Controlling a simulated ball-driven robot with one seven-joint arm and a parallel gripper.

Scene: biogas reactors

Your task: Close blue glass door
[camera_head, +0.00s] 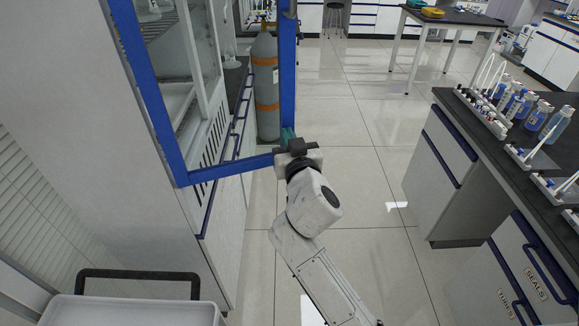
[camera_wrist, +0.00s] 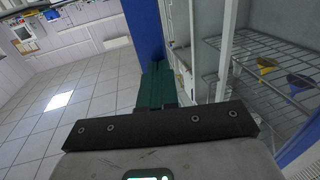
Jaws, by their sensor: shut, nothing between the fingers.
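The blue glass door (camera_head: 287,80) stands open in the head view. Its blue frame surrounds a clear pane and juts out from the cabinet into the aisle. Its lower rail (camera_head: 232,168) runs right to the corner by my gripper. My gripper (camera_head: 288,136) is at that lower right corner, with its teal fingers shut and empty. In the wrist view the shut fingers (camera_wrist: 156,86) lie close to the blue door post (camera_wrist: 143,32). I cannot tell whether they touch it. The upper part of the door is out of the picture.
A grey gas cylinder (camera_head: 266,85) with orange bands stands behind the door. A dark-topped bench (camera_head: 455,98) with bottles and racks stands on the right. A cart (camera_head: 135,308) is at the lower left. The tiled aisle floor (camera_head: 370,160) is clear. Wire shelves (camera_wrist: 265,75) show in the wrist view.

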